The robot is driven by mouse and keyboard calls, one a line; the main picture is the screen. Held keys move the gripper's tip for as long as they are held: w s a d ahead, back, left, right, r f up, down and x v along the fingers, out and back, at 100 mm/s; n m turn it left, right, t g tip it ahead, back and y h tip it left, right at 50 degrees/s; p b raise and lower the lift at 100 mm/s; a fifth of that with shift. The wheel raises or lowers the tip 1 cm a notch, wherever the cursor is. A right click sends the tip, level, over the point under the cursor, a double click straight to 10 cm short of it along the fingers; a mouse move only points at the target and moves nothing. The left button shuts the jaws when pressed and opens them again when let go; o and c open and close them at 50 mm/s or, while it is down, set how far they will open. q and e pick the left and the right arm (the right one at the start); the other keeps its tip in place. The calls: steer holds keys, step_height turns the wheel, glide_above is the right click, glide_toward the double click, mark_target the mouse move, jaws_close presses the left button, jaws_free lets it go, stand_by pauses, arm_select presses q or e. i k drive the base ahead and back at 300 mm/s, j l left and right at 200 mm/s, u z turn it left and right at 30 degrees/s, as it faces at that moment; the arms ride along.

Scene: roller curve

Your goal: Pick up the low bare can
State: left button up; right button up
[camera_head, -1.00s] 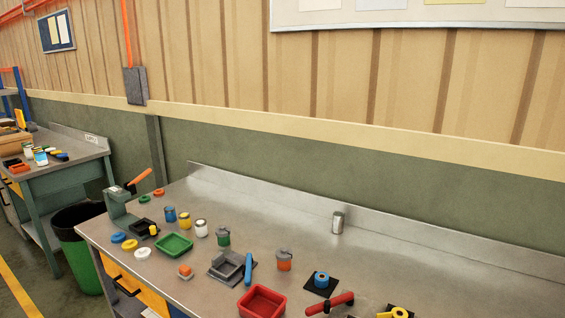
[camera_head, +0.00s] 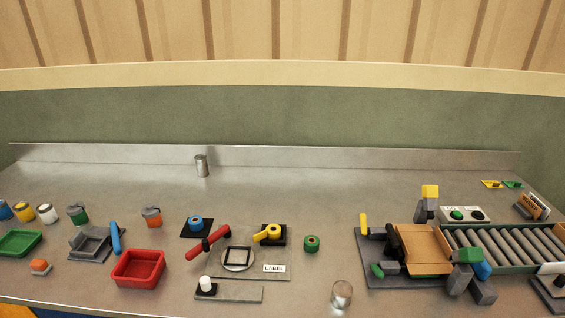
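Two bare metal cans stand on the steel bench. One bare can (camera_head: 341,294) is at the front edge, right of the middle; it looks squat, wide for its height. The other bare can (camera_head: 201,165) is at the back left near the backsplash and looks narrower and taller for its width. Both are upright with nothing touching them. Neither of my grippers is in view.
A labelled plate with a red-handled clamp (camera_head: 208,242) and a green roll (camera_head: 311,243) lie left of the front can. A brown platform (camera_head: 421,248) and roller conveyor (camera_head: 505,246) are to the right. A red tray (camera_head: 138,268) sits left. The back middle is clear.

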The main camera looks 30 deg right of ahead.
mark_target(341, 291)
steer(key=z, duration=1.3)
